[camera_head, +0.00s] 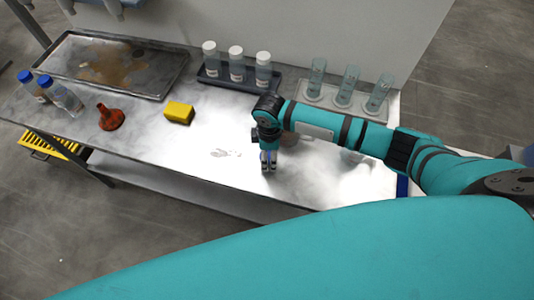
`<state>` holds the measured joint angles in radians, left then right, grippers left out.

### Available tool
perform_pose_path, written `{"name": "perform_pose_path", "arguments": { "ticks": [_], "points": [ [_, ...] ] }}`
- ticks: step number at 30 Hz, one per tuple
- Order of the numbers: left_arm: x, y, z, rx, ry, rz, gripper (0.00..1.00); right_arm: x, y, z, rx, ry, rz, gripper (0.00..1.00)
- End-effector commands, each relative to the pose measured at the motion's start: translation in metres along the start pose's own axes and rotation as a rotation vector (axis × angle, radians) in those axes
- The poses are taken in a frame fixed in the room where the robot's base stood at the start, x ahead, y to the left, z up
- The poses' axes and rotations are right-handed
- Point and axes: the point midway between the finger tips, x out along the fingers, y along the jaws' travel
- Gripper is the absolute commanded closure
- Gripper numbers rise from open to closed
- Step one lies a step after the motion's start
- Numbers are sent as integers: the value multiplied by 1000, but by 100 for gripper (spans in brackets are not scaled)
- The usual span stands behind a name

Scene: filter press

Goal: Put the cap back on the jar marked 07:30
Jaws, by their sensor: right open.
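Three clear jars with white tops stand in a dark tray (210,83) at the back middle of the bench: a left jar (210,61), a middle jar (236,66) and a right jar (263,72). Their markings are too small to read, so I cannot tell which is 07:30. I make out no loose cap. My right gripper (268,169) points down over the bench, in front of the jar tray and apart from it. It is open, with nothing visible between its fingers. My left gripper is not in view.
A stained metal tray (167,76), blue-capped bottles (62,97), a red funnel (110,117) and a yellow sponge (179,112) are on the left. Three glass cylinders (348,86) stand in a pale rack at back right, behind my right arm. The bench (190,160) is clear at front middle.

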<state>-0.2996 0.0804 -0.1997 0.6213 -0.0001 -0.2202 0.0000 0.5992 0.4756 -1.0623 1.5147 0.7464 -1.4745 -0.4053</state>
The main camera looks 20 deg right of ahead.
Motion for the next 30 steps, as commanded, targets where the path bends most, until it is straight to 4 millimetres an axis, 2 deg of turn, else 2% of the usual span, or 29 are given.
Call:
{"name": "perform_pose_path", "arguments": {
  "ticks": [8, 18, 30],
  "points": [
    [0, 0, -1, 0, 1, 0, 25, 0, 0, 0, -1, 1, 0, 30],
    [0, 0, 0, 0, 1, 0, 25, 0, 0, 0, 0, 1, 0, 69],
    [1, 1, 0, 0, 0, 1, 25, -2, 0, 0, -1, 1, 1, 72]
  ]
}}
